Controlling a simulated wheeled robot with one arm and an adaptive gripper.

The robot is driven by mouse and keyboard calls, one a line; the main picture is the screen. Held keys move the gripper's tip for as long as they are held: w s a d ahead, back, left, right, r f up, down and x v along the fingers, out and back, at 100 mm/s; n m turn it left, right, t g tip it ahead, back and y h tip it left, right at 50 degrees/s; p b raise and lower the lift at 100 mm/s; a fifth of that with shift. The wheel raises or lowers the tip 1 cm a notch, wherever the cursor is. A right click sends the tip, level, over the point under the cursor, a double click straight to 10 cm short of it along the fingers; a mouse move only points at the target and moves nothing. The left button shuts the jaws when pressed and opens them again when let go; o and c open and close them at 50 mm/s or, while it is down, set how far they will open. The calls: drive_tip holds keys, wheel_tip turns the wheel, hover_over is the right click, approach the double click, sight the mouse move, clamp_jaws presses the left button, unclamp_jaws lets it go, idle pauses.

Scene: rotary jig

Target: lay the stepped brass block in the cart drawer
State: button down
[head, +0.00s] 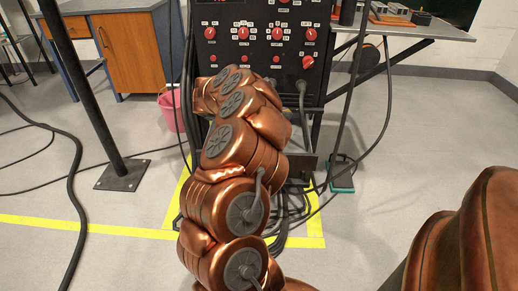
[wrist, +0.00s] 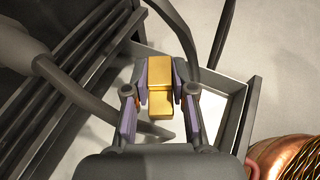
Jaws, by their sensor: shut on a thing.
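In the wrist view, my gripper (wrist: 160,85) is shut on the stepped brass block (wrist: 159,70), a gold-coloured piece with a step across it. One finger presses each side. The block appears over an open cart drawer (wrist: 216,110) with a pale inside and grey rim. The view is from above, so the height of the block over the drawer floor is hard to tell. In the head view, my copper-coloured arm hides my gripper and the block.
In the wrist view, dark slats (wrist: 60,75) lie left of the drawer and thick cables cross near it. In the head view, a black control panel (head: 262,40) stands behind my arm, with a pink bucket (head: 171,110) to its left. Black cables (head: 75,190) lie on the floor.

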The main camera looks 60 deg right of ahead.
drive_tip(key=shift+m+g+y, duration=0.4)
drive_tip(key=shift+m, duration=0.1)
drive_tip(key=shift+s+a+f+b, duration=0.1)
drive_tip(key=shift+s+f+b, duration=0.45)
drive_tip(key=shift+f, duration=1.35)
drive_tip(key=shift+s+a+f+b, duration=0.1)
drive_tip(key=shift+s+f+b, duration=0.4)
drive_tip(key=shift+f, duration=1.35)
drive_tip(key=shift+s+f+b, duration=0.2)
drive_tip(key=shift+f+b, duration=0.65)
drive_tip(key=shift+f, duration=1.05)
drive_tip(key=shift+f, duration=0.15)
drive_tip(key=c, duration=1)
unclamp_jaws()
drive_tip(key=shift+o, duration=0.2)
drive_tip(key=shift+r, duration=0.25)
drive_tip(key=shift+p+v, duration=1.75)
drive_tip(key=shift+v, duration=4.2)
